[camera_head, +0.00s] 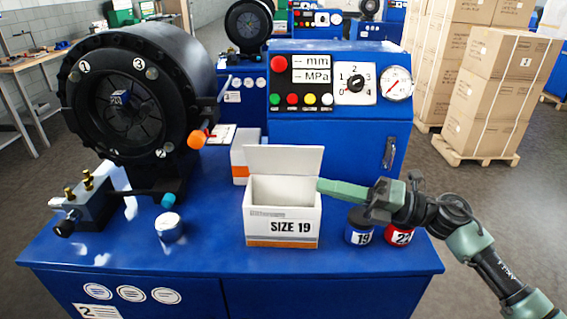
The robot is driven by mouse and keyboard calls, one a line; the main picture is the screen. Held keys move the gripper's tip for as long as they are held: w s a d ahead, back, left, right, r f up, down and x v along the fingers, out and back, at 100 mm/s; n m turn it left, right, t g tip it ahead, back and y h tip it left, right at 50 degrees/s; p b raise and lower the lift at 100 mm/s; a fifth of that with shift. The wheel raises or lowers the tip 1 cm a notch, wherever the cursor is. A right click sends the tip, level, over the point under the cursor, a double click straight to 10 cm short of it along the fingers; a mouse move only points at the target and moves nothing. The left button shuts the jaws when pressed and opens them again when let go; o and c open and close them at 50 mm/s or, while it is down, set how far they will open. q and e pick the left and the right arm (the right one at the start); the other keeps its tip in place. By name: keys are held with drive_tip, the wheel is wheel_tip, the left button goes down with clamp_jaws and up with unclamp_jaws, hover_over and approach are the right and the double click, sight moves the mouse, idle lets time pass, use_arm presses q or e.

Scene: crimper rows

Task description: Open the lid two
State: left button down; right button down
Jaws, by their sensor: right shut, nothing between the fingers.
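A white box (268,232) labelled SIZE 19, with an orange stripe along its bottom, stands on the blue bench. Its lid (283,159) is raised upright at the back edge, and the top is open. The inside looks empty from here. My right gripper (322,186) is shut and empty, with its green fingers pointing left. Its tips are at the box's upper right edge; I cannot tell whether they touch it. A second white box (240,166) with an orange stripe stands behind, partly hidden. My left gripper is not in view.
A blue can 19 (359,232) and a red can 22 (399,232) stand right of the box, under my arm. A black crimper (131,101) fills the left; a blue control panel (330,123) rises behind.

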sight(287, 157)
drive_tip(key=shift+w+a+r+p, duration=0.5)
drive_tip(key=shift+w+a+p, duration=0.35)
drive_tip(key=shift+a, duration=0.55)
drive_tip(key=shift+w+a+r+p, duration=0.6)
drive_tip(key=shift+w+a, duration=0.5)
drive_tip(key=shift+a, duration=0.35)
drive_tip(key=shift+w+a+r+p, duration=0.45)
drive_tip(key=shift+w+a+p, duration=0.4)
drive_tip(key=shift+a, duration=0.55)
drive_tip(key=shift+w+r, duration=0.1)
drive_tip(key=shift+w, duration=0.05)
